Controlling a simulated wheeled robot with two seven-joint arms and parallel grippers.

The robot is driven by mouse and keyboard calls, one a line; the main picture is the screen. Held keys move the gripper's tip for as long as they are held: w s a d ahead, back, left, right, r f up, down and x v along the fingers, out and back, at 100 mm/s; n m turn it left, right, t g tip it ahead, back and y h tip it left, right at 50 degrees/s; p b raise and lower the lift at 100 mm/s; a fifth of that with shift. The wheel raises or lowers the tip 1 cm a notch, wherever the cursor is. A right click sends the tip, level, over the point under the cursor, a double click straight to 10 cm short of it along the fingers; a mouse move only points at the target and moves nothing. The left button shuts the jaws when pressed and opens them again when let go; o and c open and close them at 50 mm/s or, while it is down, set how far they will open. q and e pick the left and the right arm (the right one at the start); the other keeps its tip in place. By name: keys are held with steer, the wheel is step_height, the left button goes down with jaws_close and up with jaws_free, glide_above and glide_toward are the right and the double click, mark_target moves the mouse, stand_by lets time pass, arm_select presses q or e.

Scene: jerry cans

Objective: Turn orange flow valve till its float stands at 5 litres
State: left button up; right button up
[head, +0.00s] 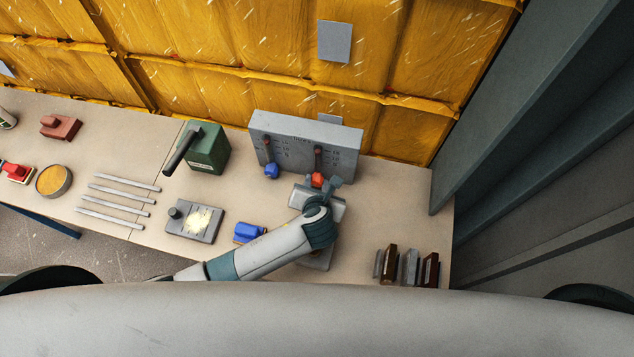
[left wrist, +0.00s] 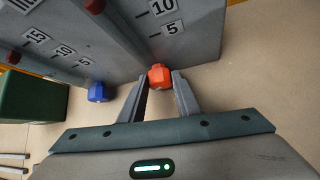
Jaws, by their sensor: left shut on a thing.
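The orange flow valve (head: 317,180) is a small knob at the foot of the right-hand column on a grey gauge panel (head: 347,148). In the left wrist view the valve (left wrist: 159,76) sits between the two fingers of my left gripper (left wrist: 160,84), which is shut on it. The dark red float (left wrist: 95,6) of that column stands well up the slot, higher than the 5 mark (left wrist: 172,28); its exact reading is hard to tell at this slant. In the head view my left gripper (head: 325,184) partly hides the panel's foot. My right gripper is not in view.
A blue valve (left wrist: 98,92) sits left of the orange one, with its own float (left wrist: 14,57). A green can (head: 209,150) stands left of the panel. A blue object (head: 249,232) lies beside my left arm.

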arm_select(q)
steer(key=h, duration=0.1)
steer(key=n+h, duration=0.1)
steer(key=shift+w+a+n+g+h, duration=0.1)
steer(key=shift+a+n+g+h, duration=0.2)
steer(key=shift+a+g+h, duration=0.1)
steer(key=shift+a+n+h, duration=0.15)
steer(key=shift+n+h, duration=0.25)
steer(key=shift+h, duration=0.5)
steer(key=o, duration=1)
steer(key=shift+o, duration=0.2)
steer(key=b+v, duration=0.3)
steer(key=v, duration=1.4)
steer(key=shift+a+r+b, duration=0.2)
steer(key=shift+b, duration=0.2)
